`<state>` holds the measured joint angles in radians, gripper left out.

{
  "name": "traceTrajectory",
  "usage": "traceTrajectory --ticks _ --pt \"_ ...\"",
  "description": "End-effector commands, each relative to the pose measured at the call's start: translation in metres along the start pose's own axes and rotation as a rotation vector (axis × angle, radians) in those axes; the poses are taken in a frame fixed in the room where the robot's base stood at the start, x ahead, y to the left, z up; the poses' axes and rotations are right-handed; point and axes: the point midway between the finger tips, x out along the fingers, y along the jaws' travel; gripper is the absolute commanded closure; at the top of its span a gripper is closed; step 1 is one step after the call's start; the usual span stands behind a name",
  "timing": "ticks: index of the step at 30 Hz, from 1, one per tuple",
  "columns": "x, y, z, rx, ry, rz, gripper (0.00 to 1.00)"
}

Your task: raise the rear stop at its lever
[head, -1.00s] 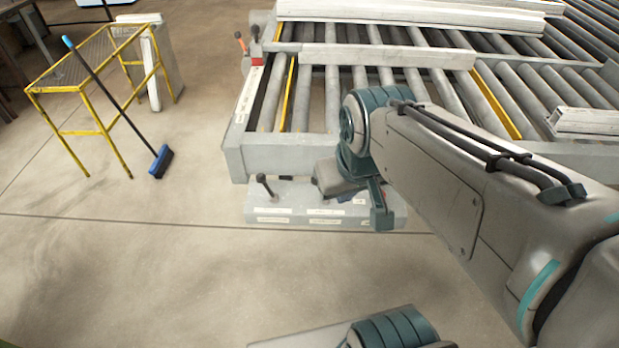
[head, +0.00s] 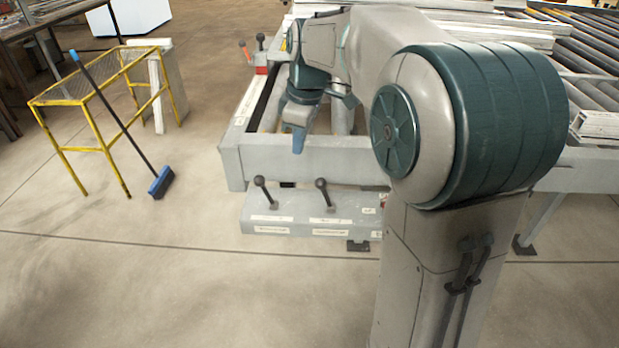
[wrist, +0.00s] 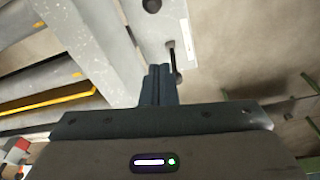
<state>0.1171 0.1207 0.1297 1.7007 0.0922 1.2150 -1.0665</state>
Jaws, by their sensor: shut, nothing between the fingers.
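A grey control box (head: 300,212) sits low at the front of the roller bench. It carries two upright black-knobbed levers, a left one (head: 265,192) and a right one (head: 326,194). Their white labels are too small to read, so I cannot tell which lever is for the rear stop. My gripper (head: 298,142) points down above the bench's front rail, higher than the levers and touching neither. In the wrist view my fingers (wrist: 160,78) are shut together and empty. The box (wrist: 165,22) and a dark lever (wrist: 173,58) show just beyond the fingertips. The stop itself is not clearly seen.
The bench's grey front rail (head: 345,162) runs behind the box. An orange-handled lever (head: 245,50) and a black-knobbed lever (head: 261,42) stand at its far left corner. A yellow stand (head: 95,92) and a blue broom (head: 160,183) are at left. Front floor is clear.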

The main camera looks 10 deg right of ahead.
Motion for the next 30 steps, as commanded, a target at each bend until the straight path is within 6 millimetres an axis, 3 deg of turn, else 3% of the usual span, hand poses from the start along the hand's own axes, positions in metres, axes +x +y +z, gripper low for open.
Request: traceTrajectory --ticks 17,30 --pt "0.011 0.004 -0.001 -0.020 0.001 -0.008 1.00" --pt "0.097 0.003 -0.001 -0.019 -0.001 -0.011 1.00"
